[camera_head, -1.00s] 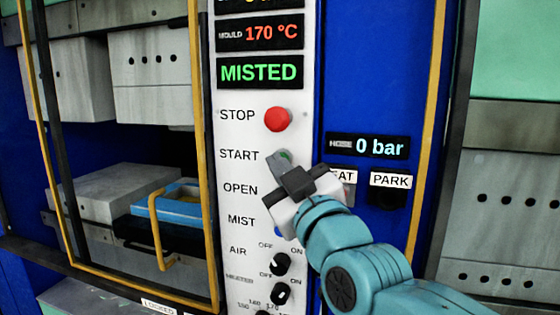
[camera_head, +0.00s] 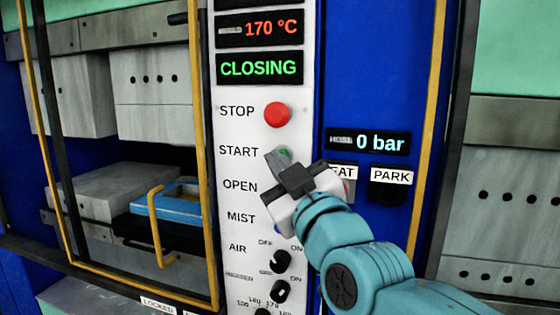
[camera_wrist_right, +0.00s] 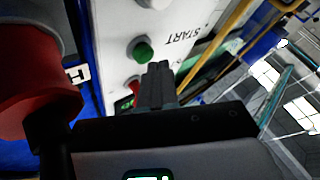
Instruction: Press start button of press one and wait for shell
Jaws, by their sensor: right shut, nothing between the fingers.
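The white control panel (camera_head: 232,190) of the press stands in the middle of the head view. Its green start button (camera_head: 285,153) is mostly hidden behind my right gripper (camera_head: 278,160), whose fingers are shut and empty at the button. In the right wrist view the fingers (camera_wrist_right: 158,80) point toward a green button (camera_wrist_right: 142,52) beside the word START; I cannot tell if they touch it. The status display (camera_head: 260,68) reads CLOSING in green. Behind a yellow-framed guard on the left, a blue shell-like tray (camera_head: 165,206) lies on the lower press block (camera_head: 110,190). My left gripper is not in view.
The red stop button (camera_head: 278,114) sits just above the start button. Black knobs (camera_head: 280,261) lie below my gripper. A hose display (camera_head: 368,143) reads 0 bar, above SEAT and PARK labels on the right. Yellow frame bars (camera_head: 205,150) stand left of the panel.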

